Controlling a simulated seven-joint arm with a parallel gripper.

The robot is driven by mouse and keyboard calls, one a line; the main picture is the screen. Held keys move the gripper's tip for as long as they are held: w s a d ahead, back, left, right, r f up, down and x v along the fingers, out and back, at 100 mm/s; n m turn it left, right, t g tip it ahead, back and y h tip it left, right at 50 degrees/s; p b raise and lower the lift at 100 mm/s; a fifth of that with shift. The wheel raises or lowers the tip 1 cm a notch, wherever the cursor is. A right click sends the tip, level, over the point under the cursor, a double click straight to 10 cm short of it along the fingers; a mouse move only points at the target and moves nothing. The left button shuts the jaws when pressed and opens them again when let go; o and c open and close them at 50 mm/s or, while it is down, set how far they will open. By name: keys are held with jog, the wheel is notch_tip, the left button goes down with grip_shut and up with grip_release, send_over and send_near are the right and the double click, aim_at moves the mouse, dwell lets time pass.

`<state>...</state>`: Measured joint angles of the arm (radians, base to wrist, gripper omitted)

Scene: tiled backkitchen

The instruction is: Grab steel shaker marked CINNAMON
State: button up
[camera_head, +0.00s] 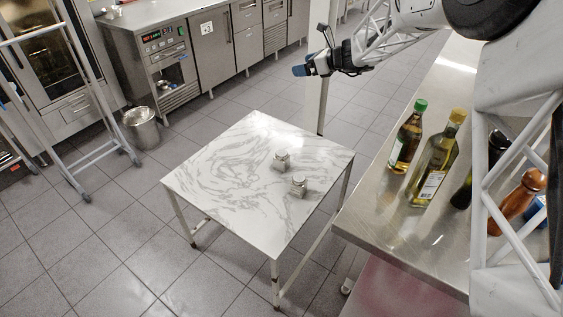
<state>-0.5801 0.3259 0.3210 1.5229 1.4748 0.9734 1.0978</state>
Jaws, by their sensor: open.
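Two small steel shakers stand upright on the white marbled table, a far shaker (281,160) and a near shaker (298,184) a little to its right. They look alike at this size, and I cannot read any marking, so I cannot tell which is marked CINNAMON. The marbled table (215,185) is otherwise bare. My gripper (303,68) has blue fingertips and is open and empty. It is high in the picture, apart from both shakers, beyond the table's far edge in this view.
A steel counter (385,220) at the right holds a green-capped bottle (406,140), a yellow-capped bottle (437,160) and a brown wooden mill (522,195). A metal bin (141,130) stands on the floor at the left. A wheeled rack (112,150) stands beside it. Tiled floor around the table is open.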

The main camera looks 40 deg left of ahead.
send_near(287, 162)
jog(key=x, duration=0.3)
jog(key=shift+w+a+f, duration=0.2)
jog(key=shift+a+f, duration=0.05)
jog(key=shift+f, duration=0.2)
jog(key=shift+x, duration=1.3)
jog(key=shift+a, duration=0.1)
jog(key=shift+x, duration=2.5)
jog(key=shift+r, duration=0.15)
